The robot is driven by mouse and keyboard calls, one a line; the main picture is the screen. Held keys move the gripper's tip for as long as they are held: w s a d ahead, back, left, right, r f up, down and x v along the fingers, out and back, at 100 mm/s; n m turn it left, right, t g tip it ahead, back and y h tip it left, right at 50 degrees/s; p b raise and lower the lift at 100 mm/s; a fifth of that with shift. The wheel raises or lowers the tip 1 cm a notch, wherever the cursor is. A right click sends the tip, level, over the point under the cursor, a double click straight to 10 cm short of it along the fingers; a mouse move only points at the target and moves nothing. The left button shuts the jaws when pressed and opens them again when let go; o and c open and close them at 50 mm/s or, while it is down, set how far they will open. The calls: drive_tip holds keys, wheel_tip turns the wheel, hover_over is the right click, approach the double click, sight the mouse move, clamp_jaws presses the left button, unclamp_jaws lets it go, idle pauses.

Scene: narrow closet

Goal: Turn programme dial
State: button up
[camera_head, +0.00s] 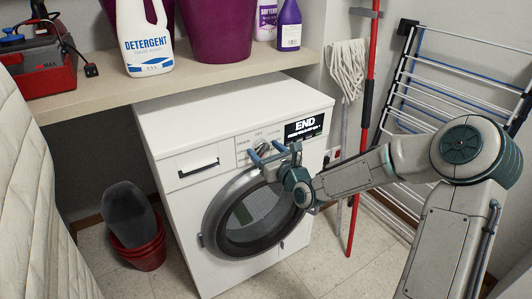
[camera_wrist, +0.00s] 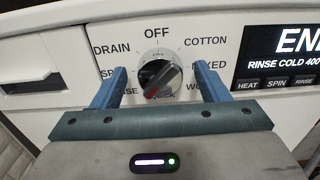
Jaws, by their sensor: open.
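The programme dial (camera_wrist: 160,76) is on the white washing machine's front panel, a dark round knob with a red mark at its lower left. Printed labels such as OFF, COTTON, MIXED and DRAIN ring it. In the head view the dial (camera_head: 264,146) is partly hidden by my gripper. My gripper (camera_wrist: 161,88) is open, with one blue finger on each side of the dial. The fingers look apart from the knob; how deep they reach is hard to tell. In the head view my gripper (camera_head: 267,154) is in front of the panel.
The washing machine (camera_head: 185,150) has a round door (camera_head: 250,215) below the panel and a display (camera_head: 304,127) reading END. A shelf (camera_head: 120,90) above holds a detergent bottle (camera_head: 145,45) and other containers. A mop, red pole (camera_head: 365,120) and drying rack (camera_head: 450,75) stand right.

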drive_tip(key=c, duration=1)
